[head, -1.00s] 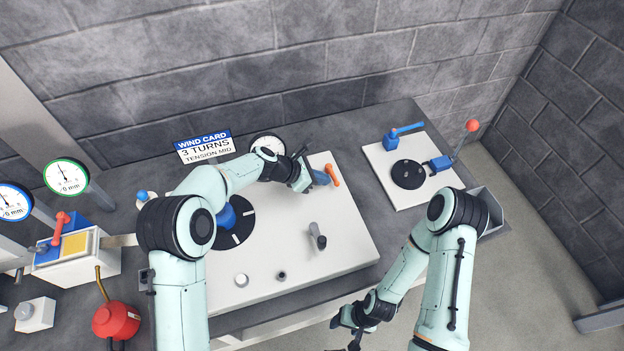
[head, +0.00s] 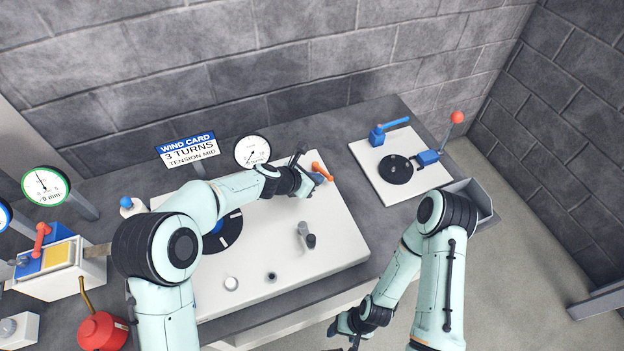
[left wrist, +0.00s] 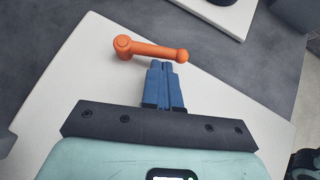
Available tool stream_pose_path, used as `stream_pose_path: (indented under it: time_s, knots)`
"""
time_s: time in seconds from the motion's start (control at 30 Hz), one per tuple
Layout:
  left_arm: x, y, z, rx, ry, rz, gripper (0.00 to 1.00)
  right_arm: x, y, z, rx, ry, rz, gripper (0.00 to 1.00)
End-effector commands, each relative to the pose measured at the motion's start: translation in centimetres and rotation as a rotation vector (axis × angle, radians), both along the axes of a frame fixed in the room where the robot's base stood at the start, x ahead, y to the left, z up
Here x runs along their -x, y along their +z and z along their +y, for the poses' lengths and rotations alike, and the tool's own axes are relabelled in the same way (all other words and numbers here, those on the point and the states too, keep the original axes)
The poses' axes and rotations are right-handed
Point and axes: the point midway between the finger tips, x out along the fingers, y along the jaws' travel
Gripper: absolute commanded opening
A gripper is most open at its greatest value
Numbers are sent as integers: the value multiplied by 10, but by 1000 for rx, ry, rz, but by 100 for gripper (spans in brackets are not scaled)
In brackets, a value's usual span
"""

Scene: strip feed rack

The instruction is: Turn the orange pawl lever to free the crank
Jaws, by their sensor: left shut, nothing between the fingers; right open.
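The orange pawl lever (head: 322,171) stands near the far right edge of the white panel (head: 340,230). In the left wrist view the lever (left wrist: 155,50) lies roughly across the picture, with its round pivot at the left and its knob at the right. My left gripper (head: 318,179) is shut and empty; its blue fingertips (left wrist: 165,66) are just short of the lever's arm, and I cannot tell if they touch it. The crank (head: 306,237) stands upright on the panel, to the near side of the lever. My right gripper (head: 345,340) is open, low in front of the bench, partly cut off.
A second white plate (head: 385,188) with a black disc (head: 395,169) and blue levers is to the right. A gauge (head: 252,151) and the wind card sign (head: 188,150) stand behind the panel. A red oil can (head: 102,332) is at the near left.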

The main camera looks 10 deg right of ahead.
Motion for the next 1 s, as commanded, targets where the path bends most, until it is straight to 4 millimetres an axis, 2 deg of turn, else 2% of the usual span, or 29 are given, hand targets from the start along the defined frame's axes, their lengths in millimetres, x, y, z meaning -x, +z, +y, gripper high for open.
stream_pose_path:
  time_s: [0.1,0.27,0.47,1.0]
  knots:
    - [1,-1,-6,0,79,0,0,3,-4,0,0,0,3,62]
    - [1,0,-12,1,73,-1,0,4,-5,0,0,0,4,62]
    - [2,0,-22,2,346,3,0,6,-8,0,0,0,6,62]
    - [-11,0,-49,2,828,2,0,8,-11,0,0,0,9,62]
